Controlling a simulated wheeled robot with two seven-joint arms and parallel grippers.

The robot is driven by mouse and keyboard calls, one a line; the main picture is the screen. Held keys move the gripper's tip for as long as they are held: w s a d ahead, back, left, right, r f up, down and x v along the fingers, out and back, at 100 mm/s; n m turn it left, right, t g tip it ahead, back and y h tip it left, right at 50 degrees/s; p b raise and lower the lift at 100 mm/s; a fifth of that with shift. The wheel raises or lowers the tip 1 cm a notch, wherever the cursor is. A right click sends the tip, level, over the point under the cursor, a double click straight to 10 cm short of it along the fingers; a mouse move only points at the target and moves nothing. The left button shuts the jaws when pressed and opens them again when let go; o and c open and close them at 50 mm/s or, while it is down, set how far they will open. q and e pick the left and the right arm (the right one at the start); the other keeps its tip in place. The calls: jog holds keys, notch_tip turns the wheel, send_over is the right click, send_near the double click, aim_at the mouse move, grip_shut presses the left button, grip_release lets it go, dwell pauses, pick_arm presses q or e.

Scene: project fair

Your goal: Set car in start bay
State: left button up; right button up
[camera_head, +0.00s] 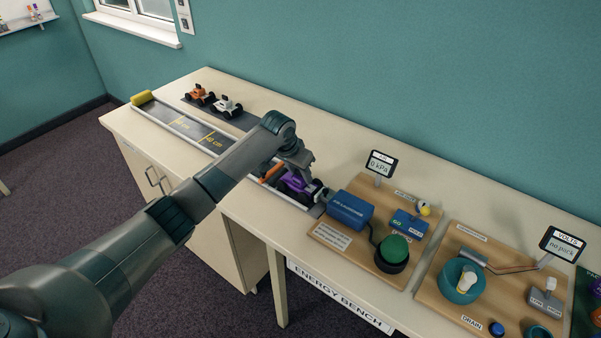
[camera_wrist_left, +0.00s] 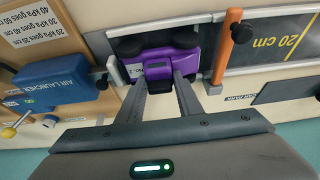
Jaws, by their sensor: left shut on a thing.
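A purple car (camera_head: 295,184) with dark wheels is at the near right end of the track (camera_head: 186,126), beside the blue air launcher (camera_head: 349,210). In the wrist view the car (camera_wrist_left: 157,66) lies between the launcher and an orange bar (camera_wrist_left: 222,60). The orange bar also shows in the head view (camera_head: 271,172), just left of the car. My arm hides part of the track. My right gripper is not in view.
An orange car (camera_head: 199,95) and a white car (camera_head: 227,107) stand on a dark strip behind the track. A yellow block (camera_head: 142,98) sits at the track's far end.

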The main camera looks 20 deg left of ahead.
pick_arm(q)
jog(key=shift+s+f, duration=0.15)
jog(key=shift+f, duration=0.1)
jog(key=shift+s+f, duration=0.15)
jog(key=shift+f, duration=0.1)
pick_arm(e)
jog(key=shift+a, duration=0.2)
pick_arm(q)
jog(key=o, duration=1.1)
jog(key=shift+f, duration=0.1)
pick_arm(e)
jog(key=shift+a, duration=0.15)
